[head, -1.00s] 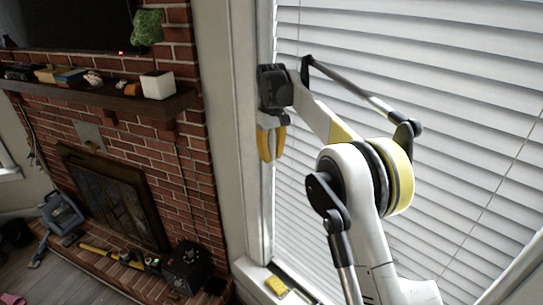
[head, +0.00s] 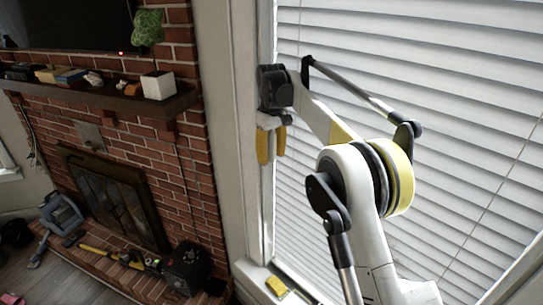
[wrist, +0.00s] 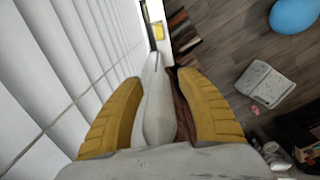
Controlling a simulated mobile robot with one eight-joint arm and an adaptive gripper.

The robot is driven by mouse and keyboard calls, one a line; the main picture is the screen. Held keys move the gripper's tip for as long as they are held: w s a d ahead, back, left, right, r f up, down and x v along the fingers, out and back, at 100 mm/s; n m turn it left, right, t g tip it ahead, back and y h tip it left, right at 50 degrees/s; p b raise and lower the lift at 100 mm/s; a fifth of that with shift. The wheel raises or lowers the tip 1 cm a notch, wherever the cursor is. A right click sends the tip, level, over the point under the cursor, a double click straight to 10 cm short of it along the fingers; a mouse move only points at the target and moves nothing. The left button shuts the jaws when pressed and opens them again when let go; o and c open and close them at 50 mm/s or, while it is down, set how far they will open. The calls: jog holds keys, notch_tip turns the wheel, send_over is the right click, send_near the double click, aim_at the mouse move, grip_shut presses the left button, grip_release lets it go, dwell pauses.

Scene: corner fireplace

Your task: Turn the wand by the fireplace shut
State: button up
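My gripper (head: 271,160) points down in front of the window frame beside the blinds (head: 420,90), to the right of the brick fireplace. In the wrist view its two yellow fingers (wrist: 157,76) stand apart. A pale, slender shape (wrist: 157,112) runs lengthwise between them, widening toward the camera. It may be the wand, but I cannot tell it from the window trim. No contact with either finger is clear. In the head view I cannot make out the wand. The blind slats look tilted nearly closed.
The brick fireplace (head: 190,165) has a dark mantel (head: 110,100) holding a white pot (head: 158,85) and small items. A black box (head: 186,268) stands on the hearth. A yellow item (head: 277,287) lies on the sill. A blue balloon-like object (wrist: 294,14) is on the floor.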

aim_at(271, 133)
jog(key=shift+r, duration=3.75)
